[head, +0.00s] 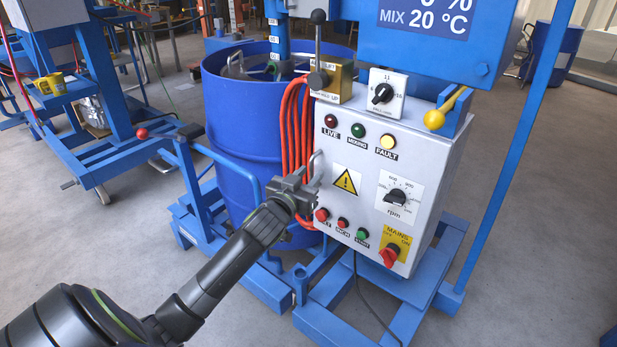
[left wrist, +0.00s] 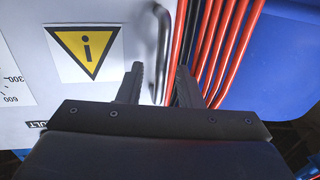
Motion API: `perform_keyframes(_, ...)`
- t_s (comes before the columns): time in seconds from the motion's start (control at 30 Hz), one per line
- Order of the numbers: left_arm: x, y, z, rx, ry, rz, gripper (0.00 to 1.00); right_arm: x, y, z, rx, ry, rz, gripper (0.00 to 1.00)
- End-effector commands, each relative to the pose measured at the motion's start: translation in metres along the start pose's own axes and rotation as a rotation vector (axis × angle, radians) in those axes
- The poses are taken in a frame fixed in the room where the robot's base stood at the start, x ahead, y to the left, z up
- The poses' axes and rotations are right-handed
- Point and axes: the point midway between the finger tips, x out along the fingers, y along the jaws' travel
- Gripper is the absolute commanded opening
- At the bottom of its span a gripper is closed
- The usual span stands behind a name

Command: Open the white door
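The white door (head: 345,215) is the front panel of the control box. It looks shut and carries lamps, a yellow warning sign, a speed dial and buttons. Its metal bar handle (head: 316,165) stands at the door's left edge. My left gripper (head: 307,186) is at this handle, in front of the door. In the left wrist view, which is turned upside down, the handle (left wrist: 161,45) lies between the two open fingers (left wrist: 160,72). I cannot tell whether the fingers touch it. My right gripper is not in view.
Orange-red cables (head: 292,125) hang just left of the handle, close to the fingers. Behind them stands a blue drum (head: 240,135). A blue frame (head: 400,325) runs along the floor below the box. A red mains switch (head: 389,256) sticks out low on the door.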

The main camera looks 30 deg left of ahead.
Motion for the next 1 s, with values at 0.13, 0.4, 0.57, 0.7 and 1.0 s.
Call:
perform_keyframes(0.13, 0.0031, 0.0, 0.0004, -0.001, -0.001, 0.0, 0.32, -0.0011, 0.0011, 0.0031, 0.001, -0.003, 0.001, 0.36)
perform_keyframes(0.4, 0.0028, -0.0001, 0.0003, -0.001, -0.001, 0.0, 0.22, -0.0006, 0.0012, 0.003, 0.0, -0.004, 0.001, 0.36)
perform_keyframes(0.57, 0.0027, 0.0, 0.0003, -0.001, -0.001, 0.0, 0.01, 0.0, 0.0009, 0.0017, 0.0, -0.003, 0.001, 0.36)
perform_keyframes(0.7, 0.0027, 0.0, 0.0003, -0.001, -0.001, 0.0, 0.0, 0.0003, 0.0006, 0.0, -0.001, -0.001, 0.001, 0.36)
perform_keyframes(1.0, 0.0017, 0.0021, 0.0003, -0.002, -0.001, -0.007, 0.0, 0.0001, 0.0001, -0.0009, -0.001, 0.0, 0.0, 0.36)
